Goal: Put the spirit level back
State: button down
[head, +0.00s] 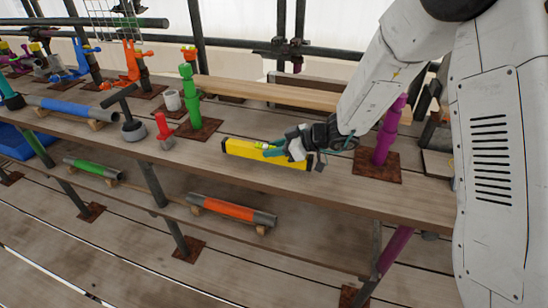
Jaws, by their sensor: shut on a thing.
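The spirit level is a long yellow bar (240,147) with dark end caps, at the front middle of the upper plank shelf in the head view. My gripper (287,148) comes in from the right and is shut on the level, right of its middle. The level lies about level, close over or on the planks; I cannot tell whether it touches them. My gripper hides part of its upper edge.
A green post (189,98) and a red-handled tool (164,130) stand left of the level. A purple post (389,130) stands to the right on a rusty plate. An orange tube (232,210) lies on the shelf below.

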aim_at(310, 157)
jog(key=shift+f, duration=1.75)
jog(key=shift+f, duration=0.15)
jog(key=c, duration=1.1)
grip_release()
jog(key=shift+d+r, duration=0.2)
jog(key=shift+r, duration=0.1)
jog(key=v, duration=1.1)
jog(key=shift+s+d, duration=0.15)
jog(key=shift+d, duration=0.1)
jog(key=shift+r, duration=0.1)
